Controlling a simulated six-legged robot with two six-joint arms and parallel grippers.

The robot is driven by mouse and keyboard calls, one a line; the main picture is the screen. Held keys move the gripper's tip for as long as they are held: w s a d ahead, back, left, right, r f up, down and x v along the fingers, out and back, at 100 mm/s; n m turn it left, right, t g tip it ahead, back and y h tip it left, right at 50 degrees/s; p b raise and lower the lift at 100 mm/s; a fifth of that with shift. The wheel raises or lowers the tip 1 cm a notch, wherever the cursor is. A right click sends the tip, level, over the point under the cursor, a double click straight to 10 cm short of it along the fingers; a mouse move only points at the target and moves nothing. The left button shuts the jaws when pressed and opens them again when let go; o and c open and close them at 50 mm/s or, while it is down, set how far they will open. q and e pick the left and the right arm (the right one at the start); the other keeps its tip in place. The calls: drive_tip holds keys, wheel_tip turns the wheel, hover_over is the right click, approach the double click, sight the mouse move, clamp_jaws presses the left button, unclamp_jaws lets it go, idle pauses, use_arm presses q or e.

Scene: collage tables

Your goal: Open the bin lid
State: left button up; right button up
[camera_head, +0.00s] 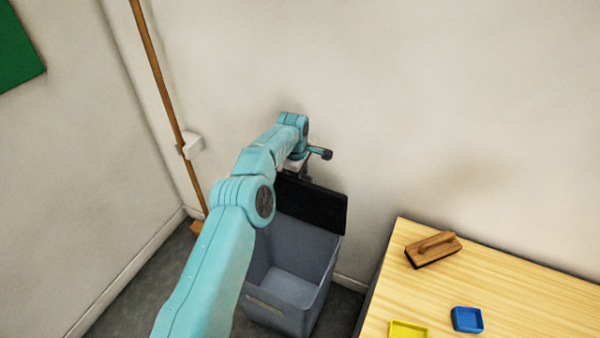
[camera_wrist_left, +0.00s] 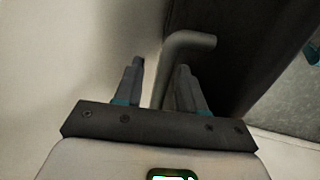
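The grey bin (camera_head: 290,270) stands on the floor by the wall, and its inside is visible from above. Its black lid (camera_head: 318,205) is raised, tilted up at the bin's back edge. My left gripper (camera_head: 306,172) is at the lid's upper edge, mostly hidden behind my arm. In the left wrist view, the two fingers (camera_wrist_left: 159,82) are apart. A grey bent handle (camera_wrist_left: 195,42) runs down between them, beside the dark lid face (camera_wrist_left: 235,60). A gap shows between the left finger and the handle. My right gripper is in neither view.
A wooden table (camera_head: 510,290) stands to the right of the bin, with a wooden-handled block (camera_head: 432,249), a blue tray (camera_head: 467,319) and a yellow tray (camera_head: 408,330). A wooden pole (camera_head: 163,80) leans in the corner at left. The wall is close behind the bin.

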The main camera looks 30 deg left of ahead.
use_arm(q)
drive_tip(key=shift+s+d+r, duration=0.1)
drive_tip(key=shift+r, duration=0.5)
wheel_tip(320, 180, up, 15)
drive_tip(key=s, duration=0.2)
drive_tip(key=shift+s, duration=0.4)
drive_tip(key=shift+d, duration=0.1)
drive_tip(key=shift+s+r, duration=0.1)
